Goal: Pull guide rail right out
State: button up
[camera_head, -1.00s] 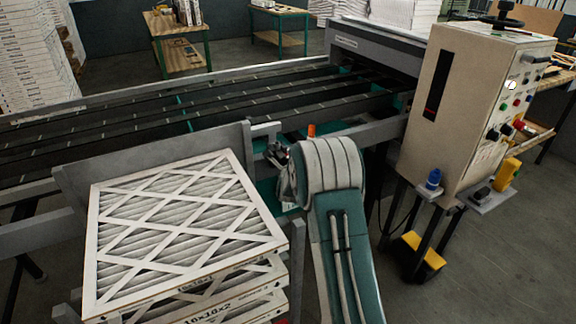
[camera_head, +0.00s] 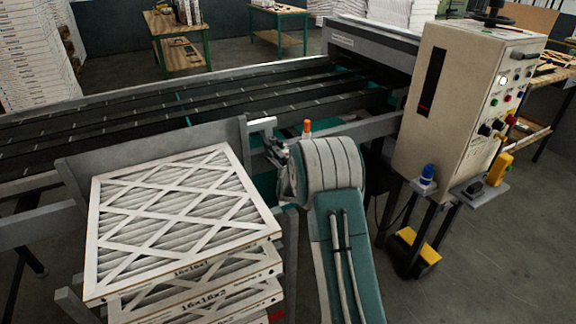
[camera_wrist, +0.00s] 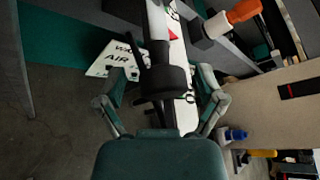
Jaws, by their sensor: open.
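A grey guide rail (camera_head: 165,150) runs behind the filter stack beside the conveyor, with a light bracket (camera_head: 262,124) at its right end. I cannot tell for certain that this is the right rail. My gripper (camera_head: 277,152) is just below this bracket, mostly hidden by my wrist. In the wrist view my gripper (camera_wrist: 162,100) has its two fingers spread apart. A dark knob-like part (camera_wrist: 160,80) on a thin post lies between them in the picture. I cannot tell whether the fingers touch it. An orange-tipped handle (camera_head: 307,126) stands close by; it also shows in the wrist view (camera_wrist: 243,11).
White-framed filters (camera_head: 180,215) are stacked at the front left, close to my arm. The belt conveyor (camera_head: 150,125) lies behind. A beige control cabinet (camera_head: 460,105) stands at the right, with a yellow pedal (camera_head: 415,250) below. Floor is clear at the lower right.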

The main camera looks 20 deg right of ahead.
notch_tip(320, 180, up, 10)
jog(key=shift+f, duration=0.1)
dwell(0.4)
